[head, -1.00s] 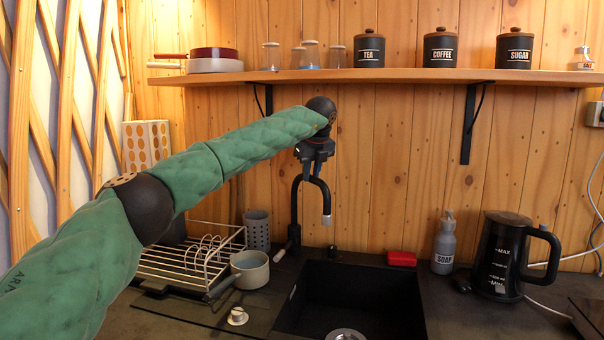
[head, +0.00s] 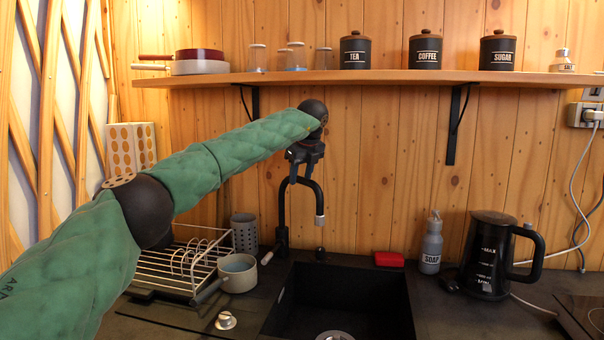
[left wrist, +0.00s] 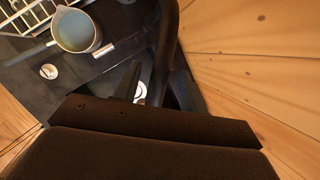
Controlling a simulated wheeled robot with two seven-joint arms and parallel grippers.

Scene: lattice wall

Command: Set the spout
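The faucet's black spout (head: 318,200) arches up beside the sink and bends down to a grey tip on the right. My left gripper (head: 301,172) is at the top of the arch, fingers pointing down. In the left wrist view, the spout (left wrist: 165,40) runs between the two fingers of my left gripper (left wrist: 158,88). A gap shows between the left finger and the spout, so the gripper looks open around it. Whether the other finger touches is unclear. My right gripper is not in view.
The black sink (head: 385,300) lies below the spout. A dish rack (head: 178,265) and a pot (head: 238,273) stand left. A red sponge (head: 389,259), soap bottle (head: 431,245) and kettle (head: 488,255) stand right. The wooden shelf (head: 390,77) hangs above.

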